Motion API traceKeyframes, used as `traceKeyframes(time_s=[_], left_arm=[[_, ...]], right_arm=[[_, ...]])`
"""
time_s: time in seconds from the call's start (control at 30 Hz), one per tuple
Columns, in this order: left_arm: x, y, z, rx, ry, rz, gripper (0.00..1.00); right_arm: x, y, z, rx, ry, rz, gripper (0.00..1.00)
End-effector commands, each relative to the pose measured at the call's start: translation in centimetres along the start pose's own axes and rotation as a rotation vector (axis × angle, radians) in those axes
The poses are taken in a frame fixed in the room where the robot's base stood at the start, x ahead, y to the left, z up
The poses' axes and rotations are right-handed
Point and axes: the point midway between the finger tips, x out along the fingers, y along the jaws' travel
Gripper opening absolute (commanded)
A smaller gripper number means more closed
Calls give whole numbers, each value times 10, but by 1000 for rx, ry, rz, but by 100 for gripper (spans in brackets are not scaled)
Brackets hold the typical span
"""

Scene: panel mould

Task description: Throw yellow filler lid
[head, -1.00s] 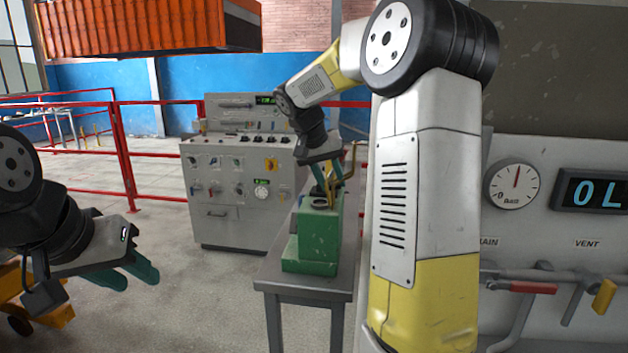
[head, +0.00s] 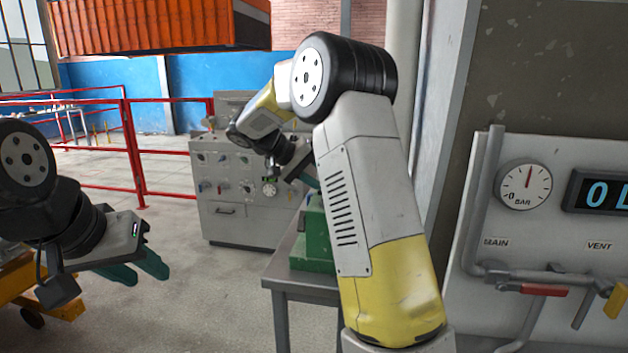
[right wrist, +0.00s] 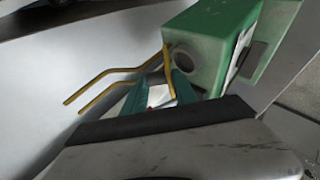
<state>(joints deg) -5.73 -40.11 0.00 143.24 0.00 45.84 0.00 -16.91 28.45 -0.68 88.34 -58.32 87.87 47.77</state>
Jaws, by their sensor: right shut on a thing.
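The yellow filler lid shows as bent yellow bars (right wrist: 112,80) beside the green box (right wrist: 212,42) in the right wrist view. My right gripper (right wrist: 166,92) is shut, with its teal fingers on either side of one yellow bar close to the box. In the head view the right gripper (head: 309,179) shows only partly, and my right arm hides the lid. The green box also shows in the head view (head: 313,240), standing on a grey table (head: 300,283). My left gripper (head: 146,268) is open and empty, off to the left above the floor.
A grey control console (head: 222,195) stands behind the table. Red railings (head: 133,150) run along the back left. A wall panel with a gauge (head: 525,185), pipes and a red-handled valve (head: 545,291) is at the right. The floor between the left gripper and the table is clear.

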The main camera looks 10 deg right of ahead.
Motion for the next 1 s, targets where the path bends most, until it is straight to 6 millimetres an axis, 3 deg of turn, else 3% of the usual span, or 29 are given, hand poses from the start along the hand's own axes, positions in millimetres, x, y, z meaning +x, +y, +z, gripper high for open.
traceKeyframes(time_s=[0.6,0.63,0.7,1.0], left_arm=[[0,0,0,0,0,0,36],[0,0,0,0,0,0,36],[0,0,0,0,0,0,36],[0,0,0,0,0,0,36]], right_arm=[[0,0,-1,-16,0,51,0],[0,0,-1,-16,0,51,38],[0,0,-1,-16,0,50,49],[-2,-2,-1,-18,0,47,49]])
